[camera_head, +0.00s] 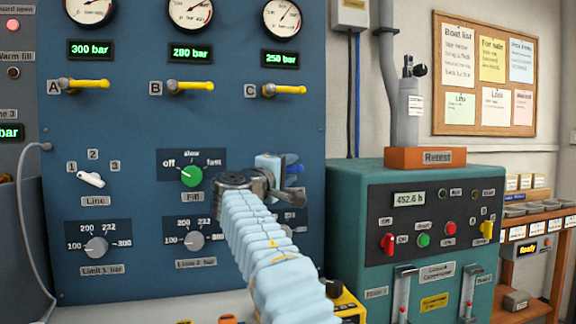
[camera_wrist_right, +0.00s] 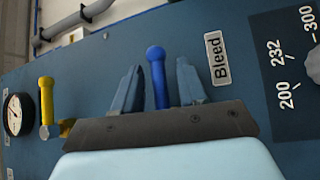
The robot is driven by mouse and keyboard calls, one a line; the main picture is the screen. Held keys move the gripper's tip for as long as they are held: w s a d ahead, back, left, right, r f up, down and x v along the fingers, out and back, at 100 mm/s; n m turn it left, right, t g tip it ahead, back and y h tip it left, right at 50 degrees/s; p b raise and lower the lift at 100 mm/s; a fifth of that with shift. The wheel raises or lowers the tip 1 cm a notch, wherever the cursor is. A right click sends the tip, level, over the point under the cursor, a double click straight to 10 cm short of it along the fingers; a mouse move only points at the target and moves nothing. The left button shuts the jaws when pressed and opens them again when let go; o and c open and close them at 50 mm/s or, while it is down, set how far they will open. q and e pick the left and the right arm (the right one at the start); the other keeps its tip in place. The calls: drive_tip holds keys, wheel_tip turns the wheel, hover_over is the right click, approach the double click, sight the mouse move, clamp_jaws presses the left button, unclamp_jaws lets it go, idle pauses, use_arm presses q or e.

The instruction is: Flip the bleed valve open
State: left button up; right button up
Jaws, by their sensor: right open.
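The bleed valve's blue lever (camera_wrist_right: 155,66) stands out from the blue panel beside the "Bleed" label (camera_wrist_right: 217,58) in the right wrist view. My right gripper (camera_wrist_right: 158,84) is open, with one finger on each side of the lever. I cannot tell whether either finger touches it. In the head view my right gripper (camera_head: 279,177) is at the panel, right of the green Fill knob (camera_head: 191,176). It covers most of the lever, and only a bit of blue (camera_head: 294,169) shows behind it. My left gripper is not in view.
Yellow levers A (camera_head: 90,84), B (camera_head: 190,86) and C (camera_head: 285,90) sit under the gauges. The white Line switch (camera_head: 91,179) and grey limit knobs are left of my arm. A green compressor cabinet (camera_head: 355,240) stands close on the right.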

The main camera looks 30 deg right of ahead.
clamp_jaws()
idle(0.5)
